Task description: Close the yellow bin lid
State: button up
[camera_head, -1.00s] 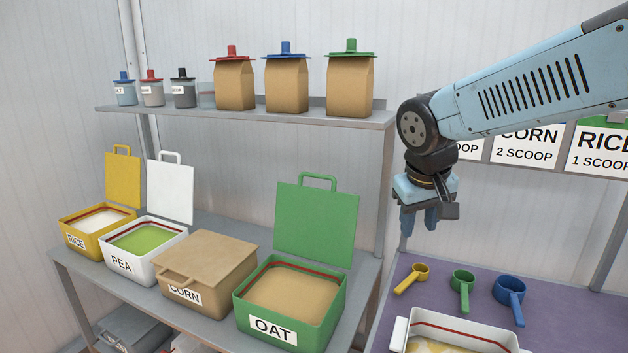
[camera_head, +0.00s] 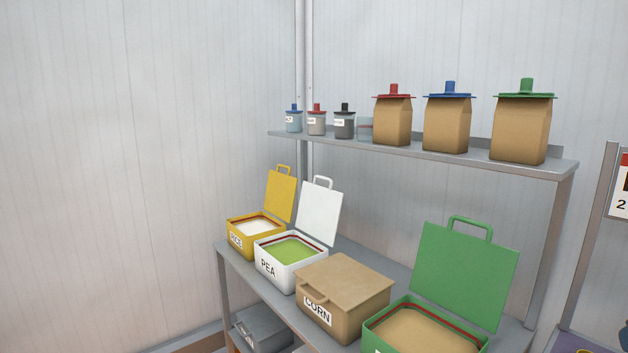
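The yellow bin (camera_head: 258,246), labelled RICE, stands at the left end of the grey shelf unit. It holds a white filling. Its yellow lid (camera_head: 280,194) stands open and upright at the back of the bin, with a handle on its top edge. My gripper is not in this view, so its distance from the lid does not show.
To its right stand the white PEA bin (camera_head: 292,271) with its lid open, the tan CORN bin (camera_head: 342,307) with its lid shut, and the green bin (camera_head: 393,345) with its lid open. An upper shelf (camera_head: 420,155) holds jars and paper bags. The left side is clear.

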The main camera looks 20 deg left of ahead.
aim_at(281, 187)
jog(key=u, duration=1.25)
jog(key=k, duration=0.5)
jog(key=z, duration=0.6)
jog(key=k, duration=0.8)
jog(key=z, duration=0.05)
jog(key=i, duration=0.75)
jog(key=u, duration=0.85)
jog(key=i, duration=0.4)
jog(key=u, duration=0.15)
